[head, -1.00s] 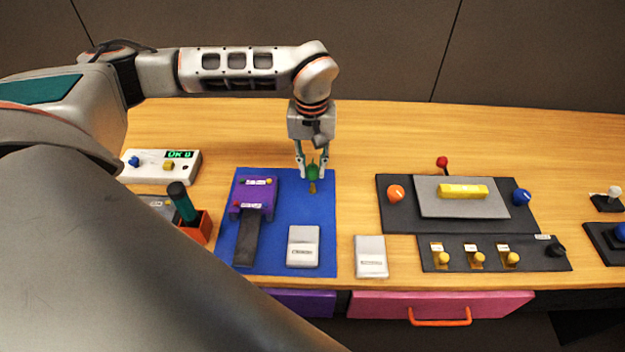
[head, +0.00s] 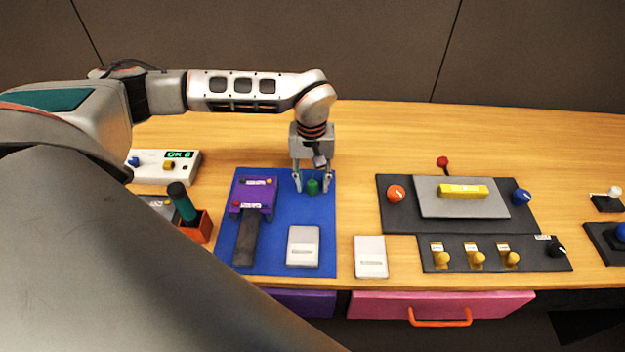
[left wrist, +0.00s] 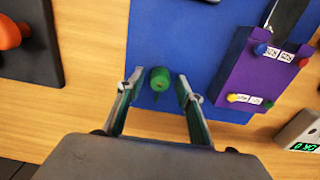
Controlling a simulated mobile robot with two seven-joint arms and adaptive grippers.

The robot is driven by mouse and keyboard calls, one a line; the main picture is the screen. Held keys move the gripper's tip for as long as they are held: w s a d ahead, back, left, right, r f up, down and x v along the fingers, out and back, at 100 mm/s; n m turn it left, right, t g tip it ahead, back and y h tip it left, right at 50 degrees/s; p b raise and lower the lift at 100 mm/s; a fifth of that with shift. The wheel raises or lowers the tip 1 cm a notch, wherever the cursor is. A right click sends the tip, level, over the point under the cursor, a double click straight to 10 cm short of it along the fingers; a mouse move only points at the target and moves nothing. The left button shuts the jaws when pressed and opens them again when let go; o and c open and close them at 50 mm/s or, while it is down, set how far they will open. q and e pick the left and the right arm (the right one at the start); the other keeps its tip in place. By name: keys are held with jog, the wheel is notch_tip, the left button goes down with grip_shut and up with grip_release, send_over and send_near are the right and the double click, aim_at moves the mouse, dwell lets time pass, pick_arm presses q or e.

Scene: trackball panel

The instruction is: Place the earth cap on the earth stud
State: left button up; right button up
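The green earth cap (head: 313,187) stands at the upper right of the blue mat (head: 275,205). The brass earth stud is hidden under it in the head view, so the cap appears to be on the stud. The cap also shows in the left wrist view (left wrist: 160,79), with a thin dark green shape beside its lower edge. My left gripper (head: 313,189) is open around the cap. In the left wrist view its fingers (left wrist: 157,88) stand on either side of the cap with clear gaps, not touching it. My right gripper is not in view.
A purple block (head: 252,197) with small coloured terminals and a dark strip lies left on the mat. A grey box (head: 303,247) sits at the mat's front. A black panel (head: 392,220) with knobs stands to the right. Bare wood lies behind the mat.

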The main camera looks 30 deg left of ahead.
aim_at(312, 183)
pick_arm(q)
jog(key=shift+r, duration=0.1)
notch_tip(312, 183, up, 12)
dwell(0.7)
jog(key=shift+s, duration=0.1)
dwell(0.4)
